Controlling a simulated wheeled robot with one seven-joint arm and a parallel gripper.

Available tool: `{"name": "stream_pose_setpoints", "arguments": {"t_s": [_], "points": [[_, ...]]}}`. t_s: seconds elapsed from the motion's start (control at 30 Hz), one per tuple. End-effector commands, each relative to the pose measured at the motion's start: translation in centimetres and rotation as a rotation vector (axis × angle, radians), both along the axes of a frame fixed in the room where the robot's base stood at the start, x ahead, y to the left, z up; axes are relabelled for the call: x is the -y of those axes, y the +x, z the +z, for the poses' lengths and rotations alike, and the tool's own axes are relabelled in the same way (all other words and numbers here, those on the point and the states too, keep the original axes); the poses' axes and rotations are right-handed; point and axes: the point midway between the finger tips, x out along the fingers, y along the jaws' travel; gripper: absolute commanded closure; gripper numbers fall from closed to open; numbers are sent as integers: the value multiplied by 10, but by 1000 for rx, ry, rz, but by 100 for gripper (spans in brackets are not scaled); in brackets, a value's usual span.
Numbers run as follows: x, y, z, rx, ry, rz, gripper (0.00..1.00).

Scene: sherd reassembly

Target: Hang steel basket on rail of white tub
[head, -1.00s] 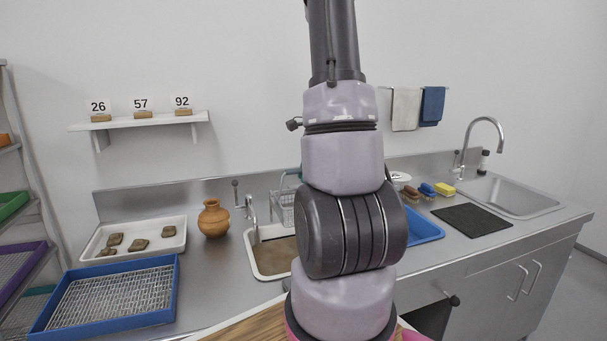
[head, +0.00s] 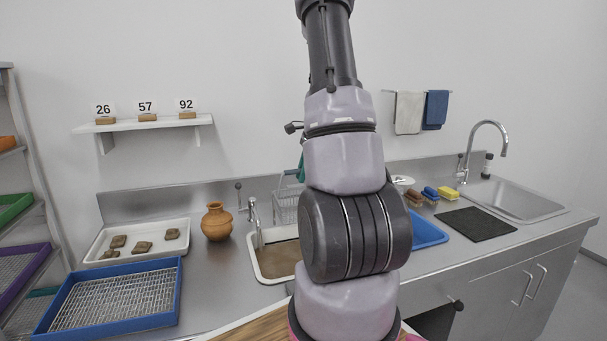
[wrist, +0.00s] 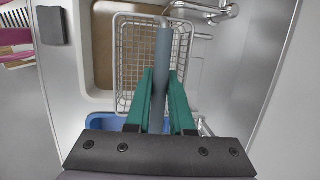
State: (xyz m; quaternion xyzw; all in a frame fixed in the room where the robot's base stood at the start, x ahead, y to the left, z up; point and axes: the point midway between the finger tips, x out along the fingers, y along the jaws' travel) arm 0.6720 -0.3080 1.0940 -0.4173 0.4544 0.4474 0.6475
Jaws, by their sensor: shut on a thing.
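The steel basket (wrist: 132,52) is a wire mesh basket below my gripper in the wrist view. My gripper (wrist: 161,76) has green fingers shut on the basket's grey bar-like handle (wrist: 163,45). The white tub (wrist: 103,92), with brown content, lies under and left of the basket in the wrist view. In the head view the basket (head: 284,208) shows behind the tub (head: 262,277), beside my arm. My arm hides part of both. I cannot tell whether the basket touches the tub's rail.
A faucet (head: 252,210) stands at the tub's back left, with an orange pot (head: 216,222) to its left. A blue tub (head: 428,232) is right of my arm. A white tray with sherds (head: 100,262) and a blue mesh tray (head: 172,318) lie at left.

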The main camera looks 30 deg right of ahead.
Motion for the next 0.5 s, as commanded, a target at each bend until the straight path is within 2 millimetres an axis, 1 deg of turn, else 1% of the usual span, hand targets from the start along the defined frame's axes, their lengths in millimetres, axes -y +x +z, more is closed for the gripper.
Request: {"name": "stream_pose_setpoints", "arguments": {"t_s": [0.2,0.5], "points": [[0,-1,-14,-3,2,0,100],[0,-1,-26,-2,1,-1,100]]}}
